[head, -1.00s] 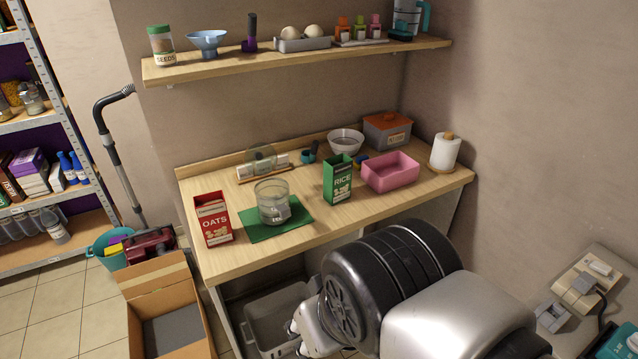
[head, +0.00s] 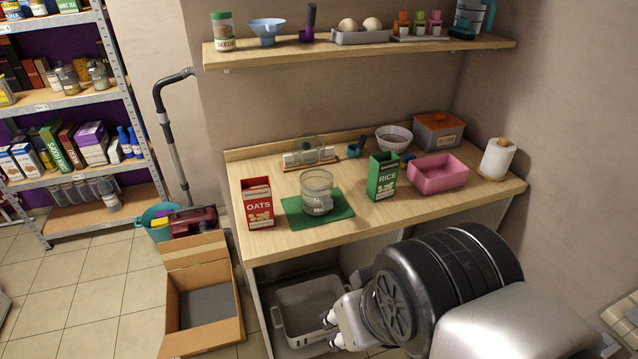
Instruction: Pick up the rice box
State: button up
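The rice box (head: 382,177) is a green carton labelled RICE. It stands upright on the wooden counter (head: 350,225), to the right of the green mat and left of the pink bin. In the head view, my arm fills the lower right, in front of and below the counter edge. Part of my gripper (head: 333,331) shows at the arm's left end, low and apart from the box. Its fingers are too small and partly hidden to tell whether they are open.
A glass jar (head: 317,192) stands on the green mat (head: 291,208), with a red oats box (head: 258,203) to its left. A pink bin (head: 438,174) is close on the rice box's right. A shelf (head: 365,48) hangs above. An open cardboard box (head: 202,300) sits on the floor.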

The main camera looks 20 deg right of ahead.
aim_at(384, 169)
jog(key=i+z, duration=0.35)
jog(key=i, duration=0.15)
jog(key=i+j+z, duration=0.3)
jog(key=i, duration=0.2)
jog(key=i+l, duration=0.05)
jog(key=l, duration=0.05)
